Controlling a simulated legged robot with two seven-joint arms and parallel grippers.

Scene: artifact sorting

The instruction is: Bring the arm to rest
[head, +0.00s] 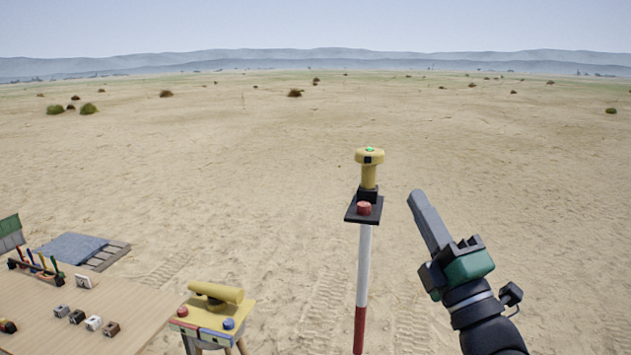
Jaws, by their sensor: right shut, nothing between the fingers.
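My right gripper (418,200) is raised at the right in the head view, its fingers shut and pointing up and to the left. Nothing shows between them. It is in the air to the right of a red-and-white pole (364,265) and apart from it. My left gripper is not in view.
The pole carries a black plate with a red button (364,208) and a yellow device (369,170) with a green light. A small stand (213,330) holds a yellow cylinder (216,292). A wooden table (120,300) with small blocks is at the lower left. Open sand lies beyond.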

